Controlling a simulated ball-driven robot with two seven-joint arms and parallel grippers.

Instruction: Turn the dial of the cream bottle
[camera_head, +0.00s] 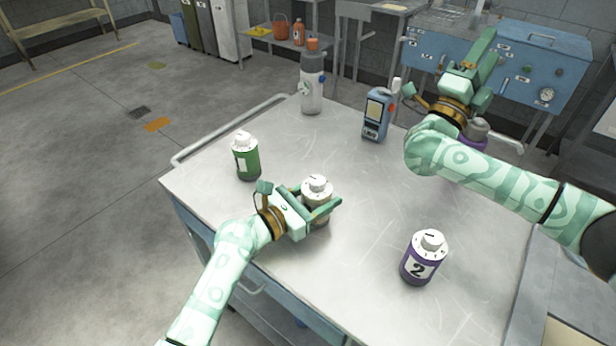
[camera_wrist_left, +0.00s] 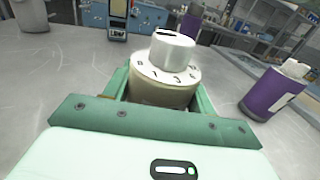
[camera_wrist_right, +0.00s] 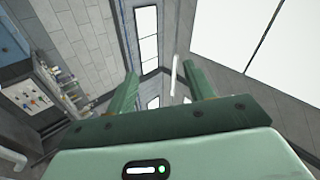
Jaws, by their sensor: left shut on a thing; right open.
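The cream bottle (camera_head: 317,190) stands upright on the metal table, with a white dial on top bearing a black mark. The dial (camera_wrist_left: 172,50) and its numbered ring show clearly in the left wrist view. My left gripper (camera_head: 322,207) is shut around the cream bottle's body, below the dial. My right gripper (camera_head: 485,62) is open and empty, raised above the back right of the table. In the right wrist view its fingers (camera_wrist_right: 165,92) point up at the ceiling lights and wall, with nothing between them.
On the table (camera_head: 370,230) stand a green bottle (camera_head: 246,160), a purple bottle (camera_head: 424,262) labelled 2, a grey bottle (camera_head: 312,85) and a blue handheld device (camera_head: 377,116). Another purple bottle (camera_head: 473,138) is partly hidden behind my right arm. The table's middle right is clear.

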